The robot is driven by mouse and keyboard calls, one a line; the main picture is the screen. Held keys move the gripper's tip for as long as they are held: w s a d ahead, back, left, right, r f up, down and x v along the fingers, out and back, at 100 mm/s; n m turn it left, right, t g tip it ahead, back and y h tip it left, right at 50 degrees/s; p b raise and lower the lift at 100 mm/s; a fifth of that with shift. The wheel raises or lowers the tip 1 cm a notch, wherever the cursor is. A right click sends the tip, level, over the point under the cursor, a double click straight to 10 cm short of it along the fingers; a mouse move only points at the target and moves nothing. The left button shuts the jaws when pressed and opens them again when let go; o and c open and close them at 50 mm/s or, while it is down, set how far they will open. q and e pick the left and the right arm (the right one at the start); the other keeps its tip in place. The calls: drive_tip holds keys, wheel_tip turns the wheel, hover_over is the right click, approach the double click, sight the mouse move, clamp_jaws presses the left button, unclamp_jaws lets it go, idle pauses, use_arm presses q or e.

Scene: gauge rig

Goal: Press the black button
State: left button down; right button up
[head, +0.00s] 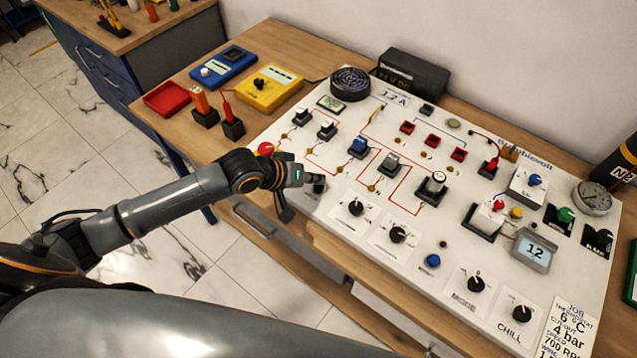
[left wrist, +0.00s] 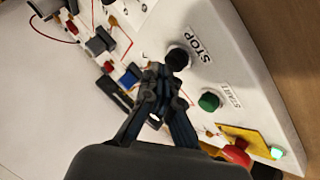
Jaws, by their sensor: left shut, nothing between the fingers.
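The black button (left wrist: 178,57) is a round black cap beside the STOP label, near the panel's front edge in the left wrist view. My left gripper (left wrist: 160,78) is shut and empty. Its fingertips appear just left of and below the black button in that view; whether they touch it I cannot tell. In the head view my left gripper (head: 312,180) is low over the panel's near left part, where the dark fingertips and the black button are hard to separate. My right gripper is not in view.
The green START button (left wrist: 209,101) and a red mushroom button (left wrist: 238,153) on a yellow plate lie close to the gripper. A blue switch (head: 359,146) and black knobs (head: 355,208) stand around it on the white panel (head: 330,245). A red tray (head: 167,99) lies at left.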

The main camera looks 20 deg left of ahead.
sight(316, 187)
use_arm(q)
drive_tip(key=shift+f, duration=0.5)
idle(0.4)
drive_tip(key=shift+r+p, duration=1)
drive_tip(key=shift+p, duration=0.15)
wheel_tip(316, 187, up, 5)
drive_tip(key=p, duration=0.5)
drive_tip(key=shift+r+p, duration=0.1)
drive_tip(key=shift+p, duration=0.25)
